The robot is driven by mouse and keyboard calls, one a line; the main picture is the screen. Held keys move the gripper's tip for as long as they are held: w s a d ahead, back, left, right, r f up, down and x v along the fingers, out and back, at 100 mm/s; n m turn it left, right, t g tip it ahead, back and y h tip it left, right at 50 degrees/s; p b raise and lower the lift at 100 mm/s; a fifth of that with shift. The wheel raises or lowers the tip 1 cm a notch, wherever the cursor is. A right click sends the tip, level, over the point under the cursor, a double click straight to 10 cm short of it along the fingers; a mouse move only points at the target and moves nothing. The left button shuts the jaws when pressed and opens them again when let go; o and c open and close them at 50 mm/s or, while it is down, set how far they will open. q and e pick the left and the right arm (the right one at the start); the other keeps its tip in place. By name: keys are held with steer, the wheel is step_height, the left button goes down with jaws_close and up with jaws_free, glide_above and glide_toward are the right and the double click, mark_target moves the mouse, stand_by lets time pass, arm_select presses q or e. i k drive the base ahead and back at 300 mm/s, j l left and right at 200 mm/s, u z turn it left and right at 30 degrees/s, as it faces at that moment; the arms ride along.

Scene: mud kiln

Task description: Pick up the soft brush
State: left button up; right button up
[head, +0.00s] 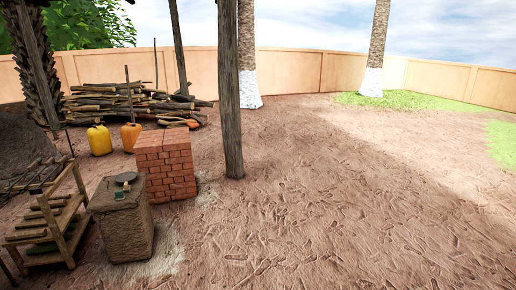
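No object is clearly recognizable as the soft brush in the head view. A few small items (122,191) lie on top of a rough brown block (124,228) at the lower left; one looks like a grey trowel or plate, and they are too small to identify. Neither of my grippers is in view.
A wooden rack (50,225) stands left of the block, and a stack of red bricks (170,175) behind it. A wooden post (230,110) rises near the bricks. Yellow (99,140) and orange (130,137) jugs and a log pile (130,103) stand farther back. Open ground lies right.

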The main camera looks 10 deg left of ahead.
mark_target(119, 195)
steer(key=i+j+u, duration=0.2)
steer(key=i+u, duration=0.15)
steer(key=i, duration=0.35)
steer(key=i+u, duration=0.4)
steer(key=i, duration=0.3)
steer(key=i+l+u, duration=0.35)
steer(key=i, duration=0.35)
steer(key=i+u, duration=0.4)
steer(key=i+l+u, duration=0.1)
steer(key=u, duration=0.3)
steer(key=i+l+u, duration=0.25)
steer(key=i+u, duration=0.15)
steer(key=i+l+u, duration=0.25)
steer(key=u, duration=0.15)
steer(key=i+l+u, duration=0.15)
steer(key=l+u, duration=0.25)
steer(key=i+l+u, duration=0.3)
steer(key=l+u, duration=0.15)
steer(key=i+l+u, duration=0.2)
steer(key=l, duration=0.15)
steer(key=k+j, duration=0.05)
steer(key=k, duration=0.05)
